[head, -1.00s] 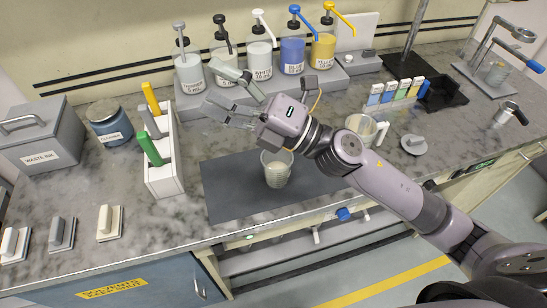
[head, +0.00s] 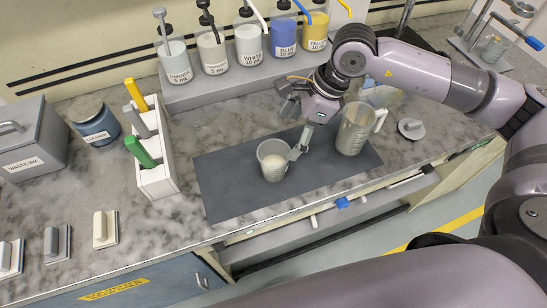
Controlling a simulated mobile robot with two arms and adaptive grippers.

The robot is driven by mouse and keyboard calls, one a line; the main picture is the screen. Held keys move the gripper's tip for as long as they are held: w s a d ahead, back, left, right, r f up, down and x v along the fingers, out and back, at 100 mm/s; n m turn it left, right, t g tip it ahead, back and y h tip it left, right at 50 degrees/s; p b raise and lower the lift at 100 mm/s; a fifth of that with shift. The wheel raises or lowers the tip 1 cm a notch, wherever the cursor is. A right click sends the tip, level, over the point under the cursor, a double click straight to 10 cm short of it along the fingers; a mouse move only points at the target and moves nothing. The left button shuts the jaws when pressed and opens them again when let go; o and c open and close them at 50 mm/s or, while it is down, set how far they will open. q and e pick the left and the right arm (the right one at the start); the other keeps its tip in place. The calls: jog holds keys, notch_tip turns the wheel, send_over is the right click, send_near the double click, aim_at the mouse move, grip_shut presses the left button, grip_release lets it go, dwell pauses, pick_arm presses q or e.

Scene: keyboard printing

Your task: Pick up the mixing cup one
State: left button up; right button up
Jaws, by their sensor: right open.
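A small clear cup (head: 268,168) with pale contents stands upright on the dark mat (head: 228,193). A larger clear jug (head: 352,138) with a handle stands to its right, at the mat's right side. I see no number on either, so I cannot tell which is mixing cup one. My right gripper (head: 291,128) is open, above and behind the small cup. One finger reaches down by the cup's right rim; whether it touches, I cannot tell. The other finger is farther back. My left gripper is not in view.
Several pump bottles (head: 249,48) stand on a shelf at the back. A white rack (head: 157,180) with coloured tools stands left of the mat. A waste ink box (head: 28,160) and a blue-lidded jar (head: 96,122) are farther left. The mat's front left is clear.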

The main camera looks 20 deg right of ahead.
jog(key=p, duration=0.2)
send_near(269, 160)
jog(key=s+a, duration=0.3)
jog(key=p+x, duration=0.1)
jog(key=x, duration=0.1)
jog(key=p+x, duration=0.2)
jog(key=shift+w+f, duration=0.25)
jog(key=shift+w, duration=0.15)
jog(key=shift+f, duration=0.35)
jog(key=shift+c, duration=0.3)
jog(key=c, duration=1.2)
jog(key=shift+r, duration=0.1)
